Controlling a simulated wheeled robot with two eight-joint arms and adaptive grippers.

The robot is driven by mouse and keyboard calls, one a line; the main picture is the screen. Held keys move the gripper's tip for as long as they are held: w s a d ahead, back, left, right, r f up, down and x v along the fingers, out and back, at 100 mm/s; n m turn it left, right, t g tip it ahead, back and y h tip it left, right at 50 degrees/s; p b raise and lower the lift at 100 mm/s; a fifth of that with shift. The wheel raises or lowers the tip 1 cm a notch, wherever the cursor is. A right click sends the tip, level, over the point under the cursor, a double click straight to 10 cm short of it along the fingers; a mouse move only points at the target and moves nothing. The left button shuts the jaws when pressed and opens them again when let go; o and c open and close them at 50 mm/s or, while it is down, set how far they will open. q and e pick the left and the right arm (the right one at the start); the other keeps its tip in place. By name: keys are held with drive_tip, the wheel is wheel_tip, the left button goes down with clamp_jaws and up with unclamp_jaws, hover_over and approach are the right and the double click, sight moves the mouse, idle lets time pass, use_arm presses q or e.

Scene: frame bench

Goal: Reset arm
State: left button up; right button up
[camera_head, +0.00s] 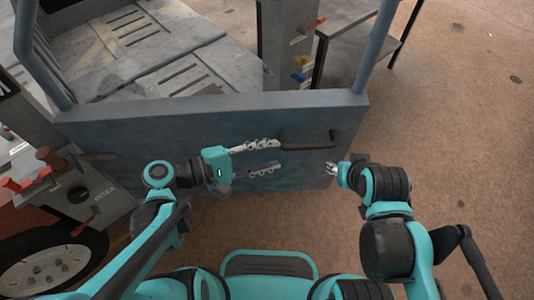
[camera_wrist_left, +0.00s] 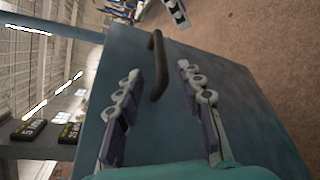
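My left gripper (camera_head: 262,157) is in front of a blue-grey upright panel (camera_head: 120,135). Its two fingers are spread apart with nothing between them, and the left wrist view shows the same open gap (camera_wrist_left: 165,95). A dark bar handle (camera_head: 310,146) on the panel lies just past the left fingertips, to the right. In the left wrist view the handle (camera_wrist_left: 157,65) stands beyond the fingers, apart from them. My right gripper (camera_head: 332,168) is near the panel's right end, below and right of the handle. Its fingers are too small and foreshortened to judge.
A red-and-grey unit with red knobs (camera_head: 12,185) and a wheel (camera_head: 50,265) stands at the left. Behind the panel is a worn grey slatted surface (camera_head: 150,45). A dark-legged table (camera_head: 350,40) is at the back right. The brown floor at right is clear.

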use_arm(q)
drive_tip(key=shift+s+a, duration=0.1)
idle(0.5)
drive_tip(key=a+f+m+y, duration=0.5)
drive_tip(key=a+f+y, duration=0.1)
drive_tip(key=f+y, duration=0.2)
drive_tip(key=a+r+m+y, duration=0.3)
drive_tip(key=a+m+y, duration=0.3)
drive_tip(key=a, duration=0.4)
drive_tip(key=shift+w+t, duration=0.2)
drive_tip(key=shift+t, duration=0.1)
idle(0.4)
